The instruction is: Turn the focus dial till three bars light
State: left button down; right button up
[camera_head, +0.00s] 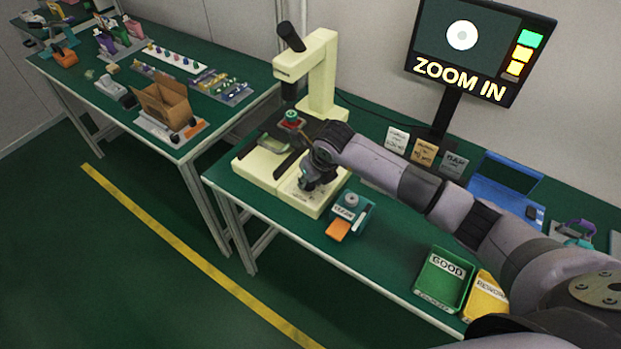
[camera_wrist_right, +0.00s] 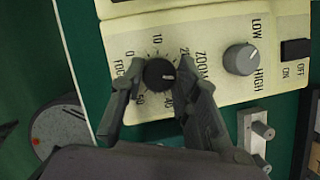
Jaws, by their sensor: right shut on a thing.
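The focus dial (camera_wrist_right: 160,73) is a black knob with a white mark, ringed by printed numbers on a cream panel. The mark points right in the right wrist view, between the 20 and the 40. My right gripper (camera_wrist_right: 156,80) is shut on the dial, one finger on each side; its fingers partly cover the lettering. In the head view my right gripper (camera_head: 311,184) is at the cream microscope's base (camera_head: 301,200), and the dial is hidden there. The monitor (camera_head: 478,45) shows a white disc, the words ZOOM IN and three lit bars, one green and two yellowish. My left gripper is out of view.
A grey knob (camera_wrist_right: 240,58) marked LOW and HIGH and a black switch (camera_wrist_right: 295,49) are beside the dial. In front of the base are a small teal box (camera_head: 350,211) and an orange block (camera_head: 338,229). A green GOOD tray (camera_head: 429,277) is to the right.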

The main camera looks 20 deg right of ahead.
jog(key=shift+m+h, duration=0.4)
jog(key=shift+m, duration=0.6)
jog(key=o, duration=1.2)
jog(key=shift+c, duration=0.2)
jog(key=v, duration=1.2)
jog(key=shift+s+a, duration=0.1)
